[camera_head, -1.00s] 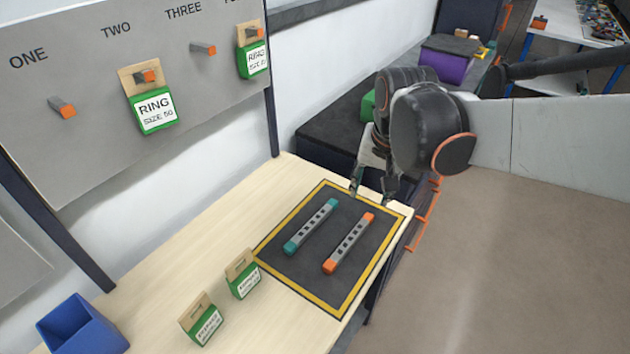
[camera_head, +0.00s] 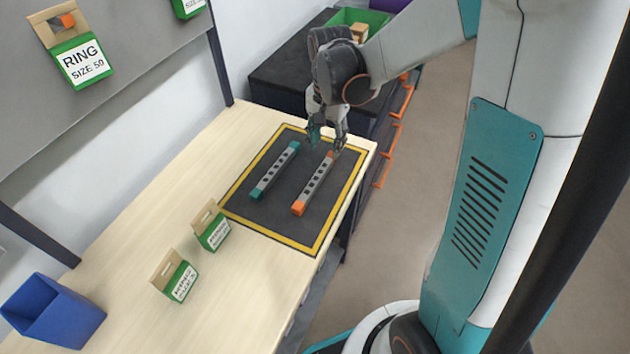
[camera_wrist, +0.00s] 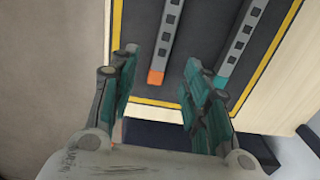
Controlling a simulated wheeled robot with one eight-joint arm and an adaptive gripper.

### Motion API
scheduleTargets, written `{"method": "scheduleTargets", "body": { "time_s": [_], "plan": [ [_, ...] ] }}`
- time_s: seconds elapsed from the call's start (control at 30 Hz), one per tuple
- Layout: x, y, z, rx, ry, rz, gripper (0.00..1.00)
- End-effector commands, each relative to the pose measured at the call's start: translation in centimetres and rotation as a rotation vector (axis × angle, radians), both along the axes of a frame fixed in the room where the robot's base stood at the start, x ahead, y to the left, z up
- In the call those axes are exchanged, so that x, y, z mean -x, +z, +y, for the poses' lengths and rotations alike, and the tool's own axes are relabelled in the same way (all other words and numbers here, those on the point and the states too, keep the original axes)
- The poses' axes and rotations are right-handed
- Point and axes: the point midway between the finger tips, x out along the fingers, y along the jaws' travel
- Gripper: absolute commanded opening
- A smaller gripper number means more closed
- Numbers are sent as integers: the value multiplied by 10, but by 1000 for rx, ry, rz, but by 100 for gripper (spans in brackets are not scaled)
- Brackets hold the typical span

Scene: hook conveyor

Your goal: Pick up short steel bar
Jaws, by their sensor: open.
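Two grey steel bars with dark square holes lie side by side on a dark mat (camera_head: 283,211) with a yellow border. One bar has teal ends (camera_head: 275,171); the other has orange ends (camera_head: 315,186). They look similar in length, so I cannot tell which is the short one. My gripper (camera_head: 326,145) is open and empty over the far end of the mat, near the orange-ended bar's far end. In the wrist view, the orange-ended bar (camera_wrist: 168,38) shows between my open fingers (camera_wrist: 161,60), and the teal-ended bar (camera_wrist: 240,40) is to the right.
Two green ring boxes (camera_head: 212,233) (camera_head: 180,281) stand left of the mat on the wooden table (camera_head: 150,222). A blue bin (camera_head: 52,312) is at the table's near left. A grey board (camera_head: 115,40) with a hanging ring box stands behind. A green bin (camera_head: 362,20) is beyond.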

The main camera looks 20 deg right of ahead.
Motion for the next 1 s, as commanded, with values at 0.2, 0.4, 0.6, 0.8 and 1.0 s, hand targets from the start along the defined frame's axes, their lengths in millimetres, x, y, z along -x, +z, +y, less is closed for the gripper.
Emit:
{"method": "scheduleTargets", "body": {
  "time_s": [0.2, 0.4, 0.6, 0.8, 1.0],
  "plan": [
    [0, -30, 0, 0, 1, 0, 43],
    [0, -38, 1, 0, 1, 0, 43],
    [0, -66, 6, 0, 2, 0, 43],
    [0, -85, 6, 1, 1, -1, 43],
    [0, -84, 6, 0, 1, 0, 43]
  ]
}}
